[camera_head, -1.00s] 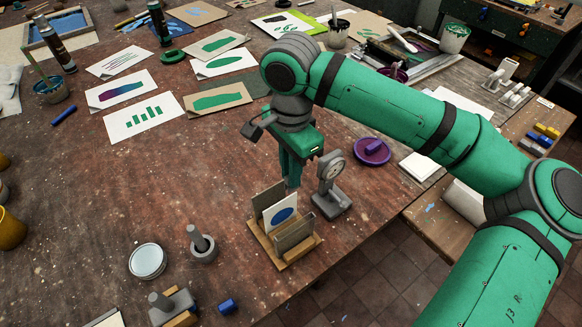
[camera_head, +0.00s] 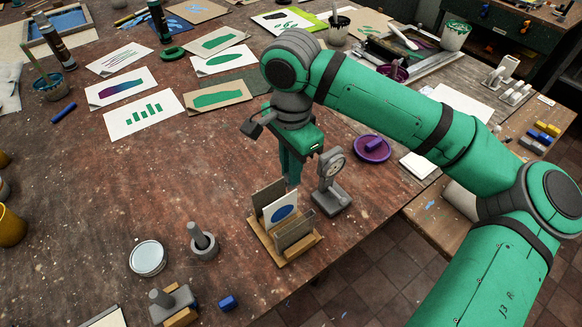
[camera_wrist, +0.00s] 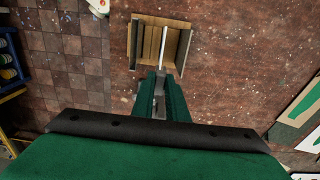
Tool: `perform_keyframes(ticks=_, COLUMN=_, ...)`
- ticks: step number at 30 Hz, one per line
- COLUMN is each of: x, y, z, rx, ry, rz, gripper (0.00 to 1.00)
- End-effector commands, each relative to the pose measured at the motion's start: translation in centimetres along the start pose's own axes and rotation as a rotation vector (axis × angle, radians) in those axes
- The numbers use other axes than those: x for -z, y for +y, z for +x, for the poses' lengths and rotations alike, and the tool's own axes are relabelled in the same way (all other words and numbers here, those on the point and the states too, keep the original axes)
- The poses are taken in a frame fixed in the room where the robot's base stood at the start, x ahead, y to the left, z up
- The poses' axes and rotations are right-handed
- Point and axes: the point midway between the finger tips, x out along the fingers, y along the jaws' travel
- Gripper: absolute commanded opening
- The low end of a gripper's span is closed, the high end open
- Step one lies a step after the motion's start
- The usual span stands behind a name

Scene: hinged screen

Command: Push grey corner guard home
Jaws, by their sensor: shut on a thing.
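My gripper (camera_head: 291,182) points down behind the small wooden rack, close to the grey dial stand. In the wrist view its two green fingers (camera_wrist: 160,84) are closed around a small grey piece (camera_wrist: 159,83), mostly hidden by them. This may be the grey corner guard, but its shape is too small and covered to tell. The fingertips appear just short of the rack's near edge in the wrist view; I cannot tell whether the piece touches anything.
The wooden rack (camera_head: 292,252) holds upright boards and a blue-printed card; it also shows in the wrist view (camera_wrist: 177,28). The grey dial stand (camera_head: 333,195) stands close right of my gripper. A purple disc (camera_head: 372,150) lies beyond. The table's left middle is clear.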

Motion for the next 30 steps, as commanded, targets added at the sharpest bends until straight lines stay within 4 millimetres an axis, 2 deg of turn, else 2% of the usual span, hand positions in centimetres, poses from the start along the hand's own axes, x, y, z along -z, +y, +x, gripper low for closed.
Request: perform_keyframes(ticks=30, x=0.0, y=0.0, z=1.4, rx=0.000, ry=0.000, rz=0.001, gripper=0.00)
